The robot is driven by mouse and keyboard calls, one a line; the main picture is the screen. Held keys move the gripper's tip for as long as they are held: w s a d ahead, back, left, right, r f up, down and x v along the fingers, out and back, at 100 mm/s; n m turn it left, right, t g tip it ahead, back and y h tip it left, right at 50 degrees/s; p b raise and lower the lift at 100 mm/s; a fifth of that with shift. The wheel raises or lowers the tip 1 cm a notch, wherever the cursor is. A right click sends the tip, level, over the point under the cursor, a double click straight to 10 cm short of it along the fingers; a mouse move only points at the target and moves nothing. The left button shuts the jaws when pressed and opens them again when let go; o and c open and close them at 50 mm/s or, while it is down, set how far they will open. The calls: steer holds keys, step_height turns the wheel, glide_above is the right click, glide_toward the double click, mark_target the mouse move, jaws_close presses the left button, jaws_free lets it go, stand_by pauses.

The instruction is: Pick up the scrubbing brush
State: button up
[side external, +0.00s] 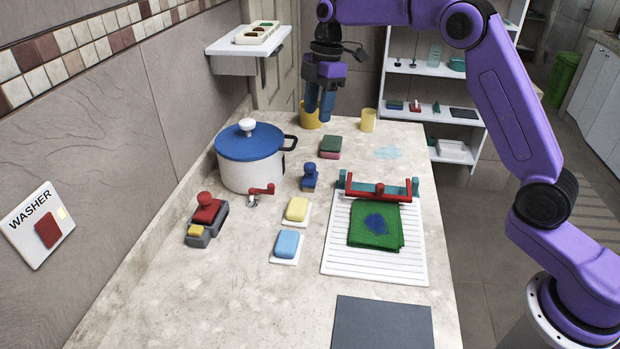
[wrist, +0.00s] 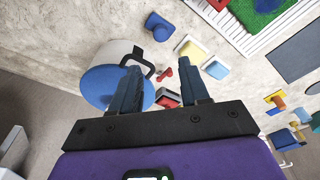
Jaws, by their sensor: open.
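A small blue knobbed piece (side external: 309,178), which looks like the scrubbing brush, stands upright on the worktop right of the pot. Its bristles are too small to make out. It also shows in the wrist view (wrist: 158,26), beyond the fingertips. A red-knobbed piece on a grey base (side external: 206,217) sits nearer the wall; I cannot tell whether it is also a brush. My gripper (side external: 320,112) is open and empty, pointing down above the far end of the worktop. Its two dark fingers (wrist: 158,62) stand apart in the wrist view, with nothing between them.
A white pot with a blue lid (side external: 249,158) stands left of the blue piece. A red-handled tap (side external: 261,191), yellow soap (side external: 297,209) and blue soap (side external: 287,244) are nearby. A white drainer (side external: 335,245) holds a green cloth. Yellow cups (side external: 368,120) stand at the back.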

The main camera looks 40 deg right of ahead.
mark_target(310, 164)
steer(key=f, duration=0.4)
steer(key=a+f, duration=0.1)
steer(key=f, duration=0.4)
steer(key=a+f, duration=0.1)
steer(key=f, duration=0.4)
steer(key=shift+s+a+f, duration=0.1)
steer(key=shift+f, duration=0.05)
jaws_close()
